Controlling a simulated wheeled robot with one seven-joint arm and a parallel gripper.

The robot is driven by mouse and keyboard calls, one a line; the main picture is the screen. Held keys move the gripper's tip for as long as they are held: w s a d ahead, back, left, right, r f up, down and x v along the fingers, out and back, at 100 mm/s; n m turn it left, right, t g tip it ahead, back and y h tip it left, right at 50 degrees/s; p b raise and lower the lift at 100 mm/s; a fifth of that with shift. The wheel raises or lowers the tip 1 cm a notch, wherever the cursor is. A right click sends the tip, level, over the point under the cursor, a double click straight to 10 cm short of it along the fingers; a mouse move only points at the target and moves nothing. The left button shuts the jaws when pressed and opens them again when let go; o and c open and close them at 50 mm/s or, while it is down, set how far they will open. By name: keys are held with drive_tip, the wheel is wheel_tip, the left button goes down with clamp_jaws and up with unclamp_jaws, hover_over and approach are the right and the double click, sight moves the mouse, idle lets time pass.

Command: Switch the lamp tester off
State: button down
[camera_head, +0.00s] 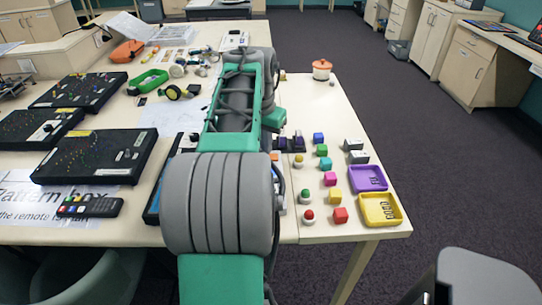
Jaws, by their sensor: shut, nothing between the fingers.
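I cannot make out for certain which thing is the lamp tester. A blue-edged panel (152,207) lies on the table, mostly hidden behind my grey and teal arm. Several black boxes with small coloured dots, one of them the nearest black box (97,156), lie on the left of the table. My arm reaches forward over the table and bends down at its far end. My gripper is hidden behind the arm, so its fingers do not show. No switch or lit lamp can be made out.
Right of my arm are small coloured cubes, domed buttons, a purple tray (367,178), a yellow tray (381,209) and a lidded orange pot (321,69). A remote (90,206) lies at the front left. A chair (85,280) stands at the near left.

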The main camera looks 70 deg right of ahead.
drive_tip(key=shift+f+b, duration=0.5)
drive_tip(key=shift+f, duration=0.15)
drive_tip(key=shift+r, duration=0.1)
wheel_tip(320, 180, up, 7)
drive_tip(key=p, duration=0.6)
idle(0.4)
